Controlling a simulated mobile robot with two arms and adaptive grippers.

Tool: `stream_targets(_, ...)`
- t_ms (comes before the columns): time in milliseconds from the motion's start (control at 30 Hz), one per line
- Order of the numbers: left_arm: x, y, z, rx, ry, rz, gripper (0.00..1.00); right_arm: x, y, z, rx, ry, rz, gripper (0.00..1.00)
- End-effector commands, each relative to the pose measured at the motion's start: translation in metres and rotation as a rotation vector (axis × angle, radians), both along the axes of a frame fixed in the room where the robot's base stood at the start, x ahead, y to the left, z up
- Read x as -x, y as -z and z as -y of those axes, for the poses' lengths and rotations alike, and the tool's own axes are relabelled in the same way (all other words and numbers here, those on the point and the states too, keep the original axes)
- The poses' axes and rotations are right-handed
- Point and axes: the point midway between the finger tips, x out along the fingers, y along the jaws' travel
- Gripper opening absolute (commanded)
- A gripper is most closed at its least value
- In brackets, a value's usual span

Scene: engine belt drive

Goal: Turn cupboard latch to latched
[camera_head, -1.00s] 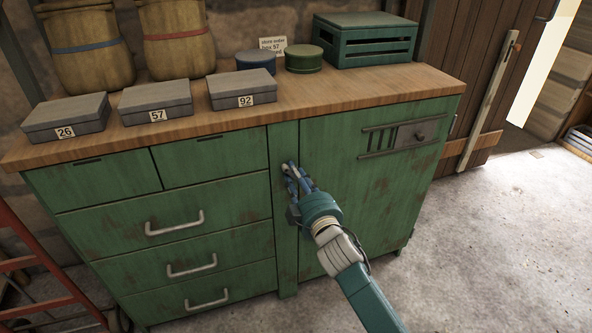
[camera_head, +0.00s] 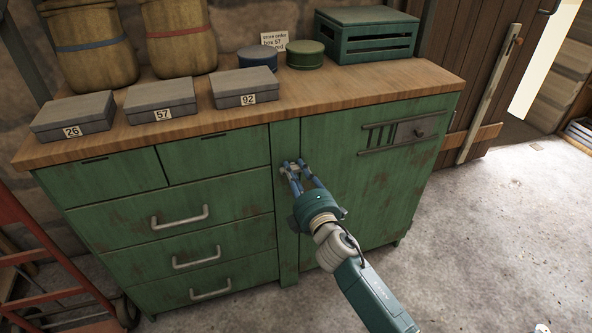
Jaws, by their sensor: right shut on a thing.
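The green cupboard (camera_head: 365,200) has a door at the right and drawers at the left. My right gripper (camera_head: 291,168) is at the upper left edge of the door, beside the narrow upright strip between door and drawers. Its fingers are shut on the small cupboard latch there. The fingers hide most of the latch, so I cannot tell its angle. The door looks flush with the cupboard front. My left gripper is not in view.
On the wooden top stand grey boxes, including box 92 (camera_head: 246,88), round tins (camera_head: 305,54) and a green crate (camera_head: 366,40). A slotted grey plate with a knob (camera_head: 418,132) is on the door. The floor at right is mostly clear.

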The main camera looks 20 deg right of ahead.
Motion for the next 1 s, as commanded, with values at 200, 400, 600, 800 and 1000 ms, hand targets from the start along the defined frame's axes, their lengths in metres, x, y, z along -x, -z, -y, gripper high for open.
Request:
stream_targets(200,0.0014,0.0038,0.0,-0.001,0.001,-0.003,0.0,-0.001,-0.004,-0.0006,0.051,-0.002,0.009,0.0)
stream_targets(400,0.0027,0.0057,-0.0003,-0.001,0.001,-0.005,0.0,-0.001,-0.0039,-0.0009,0.064,-0.002,0.009,0.0)
stream_targets(600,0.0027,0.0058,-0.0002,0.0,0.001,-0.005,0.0,-0.001,-0.004,-0.0009,0.064,-0.002,0.009,0.0)
stream_targets(800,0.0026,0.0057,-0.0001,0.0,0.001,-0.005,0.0,-0.0009,-0.0035,-0.001,0.063,-0.002,0.008,0.41)
stream_targets(1000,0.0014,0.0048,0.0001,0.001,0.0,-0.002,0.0,-0.0004,-0.0016,-0.0007,0.062,-0.001,0.005,0.41)
